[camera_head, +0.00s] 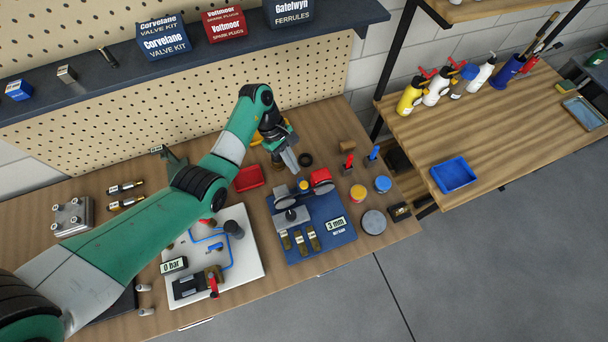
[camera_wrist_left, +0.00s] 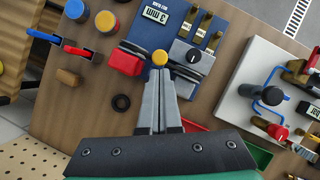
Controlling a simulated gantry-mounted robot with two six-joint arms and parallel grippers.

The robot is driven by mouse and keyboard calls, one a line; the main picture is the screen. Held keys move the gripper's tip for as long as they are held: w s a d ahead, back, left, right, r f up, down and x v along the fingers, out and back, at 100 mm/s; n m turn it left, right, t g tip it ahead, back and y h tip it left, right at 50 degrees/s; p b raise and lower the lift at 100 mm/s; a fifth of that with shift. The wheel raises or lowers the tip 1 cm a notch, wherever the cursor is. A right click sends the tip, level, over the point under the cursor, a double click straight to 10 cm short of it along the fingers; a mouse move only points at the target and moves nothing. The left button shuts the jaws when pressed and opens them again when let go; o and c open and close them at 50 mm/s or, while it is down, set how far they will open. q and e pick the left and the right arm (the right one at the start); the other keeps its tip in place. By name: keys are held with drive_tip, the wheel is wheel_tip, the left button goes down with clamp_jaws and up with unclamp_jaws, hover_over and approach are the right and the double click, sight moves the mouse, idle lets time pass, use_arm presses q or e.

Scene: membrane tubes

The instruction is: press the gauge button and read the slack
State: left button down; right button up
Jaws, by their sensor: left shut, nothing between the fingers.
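The blue gauge board (camera_head: 291,249) lies flat on the bench, with a display (camera_head: 336,225) reading "3 mm". A round yellow button (camera_head: 304,185) is at the board's far edge, beside a red block (camera_head: 321,177). In the left wrist view the yellow button (camera_wrist_left: 159,58) shows just beyond my fingertips, and the display (camera_wrist_left: 157,14) appears upside down. My left gripper (camera_head: 295,170) is shut and empty, its tips close to the button; I cannot tell whether they touch it. My right gripper is not in view.
A white board (camera_head: 245,222) with blue tubing and a "0 bar" display (camera_head: 174,265) lies to the left. A red tray (camera_head: 249,178), a black ring (camera_head: 305,159), red and blue clamps, and yellow and blue knobs surround the gauge. The pegboard and shelf stand behind.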

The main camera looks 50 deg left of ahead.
sight(302, 182)
use_arm(q)
drive_tip(key=shift+b+x, duration=1.4)
drive_tip(key=shift+x, duration=1.1)
drive_tip(key=shift+f+b, duration=0.55)
drive_tip(key=shift+f, duration=0.1)
drive_tip(key=shift+a+r, duration=0.1)
drive_tip(key=a, duration=0.1)
drive_tip(key=a+r, duration=0.1)
drive_tip(key=shift+s+a, duration=0.2)
drive_tip(key=shift+a, duration=0.2)
